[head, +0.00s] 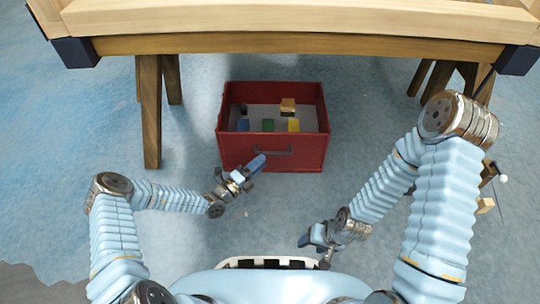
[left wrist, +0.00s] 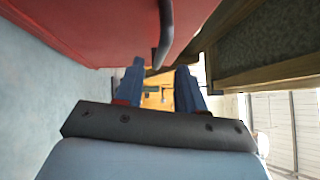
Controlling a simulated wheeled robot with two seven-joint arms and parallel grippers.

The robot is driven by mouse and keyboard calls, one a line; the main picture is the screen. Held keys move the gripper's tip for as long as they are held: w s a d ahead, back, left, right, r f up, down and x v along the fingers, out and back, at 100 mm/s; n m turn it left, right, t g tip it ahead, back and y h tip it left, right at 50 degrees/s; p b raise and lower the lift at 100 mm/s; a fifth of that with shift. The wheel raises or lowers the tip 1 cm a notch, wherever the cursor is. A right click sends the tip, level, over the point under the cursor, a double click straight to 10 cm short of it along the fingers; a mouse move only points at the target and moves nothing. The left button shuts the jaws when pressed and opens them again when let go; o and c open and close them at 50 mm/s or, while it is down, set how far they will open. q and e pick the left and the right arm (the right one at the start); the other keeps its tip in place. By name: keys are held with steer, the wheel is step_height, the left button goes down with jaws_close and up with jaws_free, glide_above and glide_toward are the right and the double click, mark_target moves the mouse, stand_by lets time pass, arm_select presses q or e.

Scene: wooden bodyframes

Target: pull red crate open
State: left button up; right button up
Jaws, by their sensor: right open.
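The red crate (head: 272,150) stands under the wooden table, with its open top showing and a dark bar handle (head: 272,151) on its front. In the left wrist view the crate's red face (left wrist: 90,30) fills the upper left, and the dark handle (left wrist: 166,35) reaches down toward the gap between my fingers. My left gripper (head: 258,163) is just in front of the crate, by the handle's left end. Its two fingers (left wrist: 159,90) are apart, with no object visibly held; contact with the handle cannot be told. My right gripper (head: 312,242) is open and empty, low and away from the crate.
Several small blocks, including a yellow one (head: 293,125) and a green one (head: 268,125), lie in the crate. The wooden table (head: 290,45) spans above, with legs at left (head: 150,110) and right. The blue floor in front of the crate is mostly clear.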

mark_target(272, 153)
arm_select(q)
steer(key=b+x, duration=0.1)
steer(key=x, duration=0.5)
steer(key=shift+w+d, duration=0.1)
steer(key=shift+d, duration=0.15)
jaws_close()
